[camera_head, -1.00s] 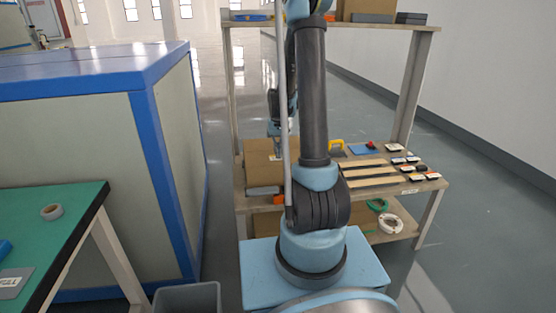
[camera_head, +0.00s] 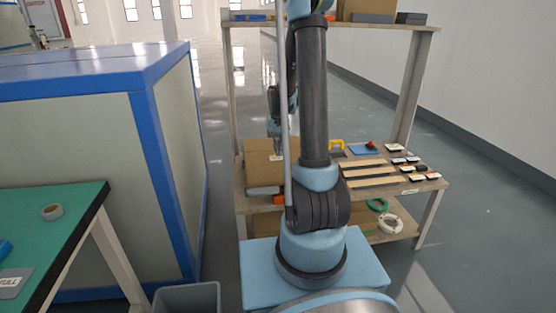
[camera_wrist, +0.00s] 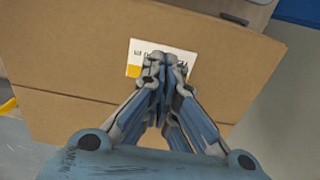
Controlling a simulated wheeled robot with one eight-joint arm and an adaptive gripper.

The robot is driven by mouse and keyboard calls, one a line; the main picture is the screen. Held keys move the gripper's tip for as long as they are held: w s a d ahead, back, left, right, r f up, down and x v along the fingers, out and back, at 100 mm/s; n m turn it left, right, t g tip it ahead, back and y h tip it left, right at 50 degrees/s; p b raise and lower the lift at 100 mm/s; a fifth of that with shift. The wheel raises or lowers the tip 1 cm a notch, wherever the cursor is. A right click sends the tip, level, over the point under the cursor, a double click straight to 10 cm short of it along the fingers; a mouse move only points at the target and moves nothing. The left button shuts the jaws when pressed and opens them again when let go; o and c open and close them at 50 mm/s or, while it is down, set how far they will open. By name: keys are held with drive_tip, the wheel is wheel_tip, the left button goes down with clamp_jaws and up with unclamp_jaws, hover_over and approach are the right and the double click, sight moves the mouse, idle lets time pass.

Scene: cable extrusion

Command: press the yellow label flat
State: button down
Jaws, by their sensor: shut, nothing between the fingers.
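A brown cardboard box (camera_wrist: 75,55) fills most of the wrist view. It also shows on the shelf table in the head view (camera_head: 257,150). On it is a white label (camera_wrist: 144,51) with dark print and a yellow patch at its lower left corner. My gripper (camera_wrist: 162,62) is shut and empty, with its fingertips in front of the label and hiding its lower middle. In the head view my gripper (camera_head: 273,128) is small and partly behind my arm, and it appears raised above the box. I cannot tell whether the label lies fully flat.
The rack's middle shelf (camera_head: 430,184) holds wooden strips (camera_head: 370,171), a blue pad (camera_head: 362,149), a yellow-handled item (camera_head: 336,145) and several small boxes right of the cardboard box. A blue-framed enclosure (camera_head: 165,165) and a green table (camera_head: 75,215) stand to the left.

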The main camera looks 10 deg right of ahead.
wheel_tip(320, 180, up, 6)
drive_tip(key=shift+r, duration=0.25)
idle(0.6)
drive_tip(key=s+r+t, duration=0.1)
drive_tip(key=s+r, duration=0.2)
drive_tip(key=s, duration=0.7)
drive_tip(key=s+r, duration=0.4)
drive_tip(key=s, duration=0.6)
drive_tip(key=s+f, duration=0.3)
drive_tip(key=s, duration=0.4)
drive_tip(key=s+f+t, duration=0.1)
drive_tip(key=s+f, duration=0.2)
drive_tip(key=s, duration=0.4)
drive_tip(key=shift+s+f, duration=0.2)
drive_tip(key=shift+s, duration=0.2)
